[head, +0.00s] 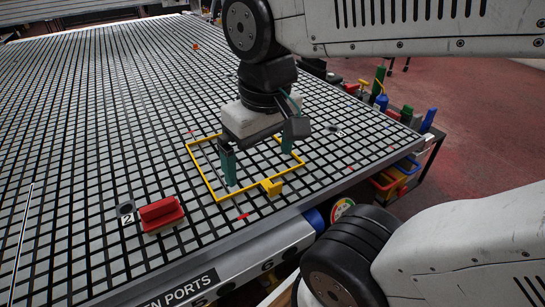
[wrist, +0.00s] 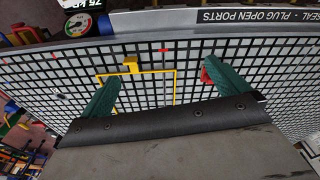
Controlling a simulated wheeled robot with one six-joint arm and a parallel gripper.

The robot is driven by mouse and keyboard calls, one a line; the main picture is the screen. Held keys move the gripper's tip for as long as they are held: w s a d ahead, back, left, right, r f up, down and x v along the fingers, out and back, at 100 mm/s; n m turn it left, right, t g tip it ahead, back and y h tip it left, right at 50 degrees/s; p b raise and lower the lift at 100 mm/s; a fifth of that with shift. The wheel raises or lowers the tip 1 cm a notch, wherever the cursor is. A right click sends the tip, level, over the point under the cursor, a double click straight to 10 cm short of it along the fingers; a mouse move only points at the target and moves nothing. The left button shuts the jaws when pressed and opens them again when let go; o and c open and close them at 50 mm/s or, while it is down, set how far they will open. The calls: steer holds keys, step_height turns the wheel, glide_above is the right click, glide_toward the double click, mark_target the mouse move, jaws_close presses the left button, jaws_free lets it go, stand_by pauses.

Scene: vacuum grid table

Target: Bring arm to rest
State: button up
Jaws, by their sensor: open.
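My gripper (head: 258,166) hangs from the arm over the grid table (head: 90,110), above a yellow square outline. Its two green fingers are wide apart with nothing between them. In the wrist view my gripper (wrist: 160,90) also shows open, with the grid and part of the yellow outline (wrist: 150,73) visible between the fingers. The yellow outline (head: 207,187) has a small yellow block (head: 271,187) at its near edge. A red block (head: 160,213) lies on the table left of the outline, clear of my gripper; in the wrist view a finger partly hides it.
A round gauge (head: 342,209) and a blue part (head: 315,220) are at the table's front edge. A cart with coloured bins (head: 392,180) and bottles stands at right. The table's left and back are mostly clear.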

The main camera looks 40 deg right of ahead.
steer(key=shift+s+d+f, duration=0.1)
steer(key=shift+s+d, duration=0.15)
steer(key=shift+s, duration=0.25)
steer(key=shift+s+d+f, duration=0.1)
steer(key=shift+s+d, duration=0.1)
steer(key=shift+s, duration=0.3)
stand_by(0.5)
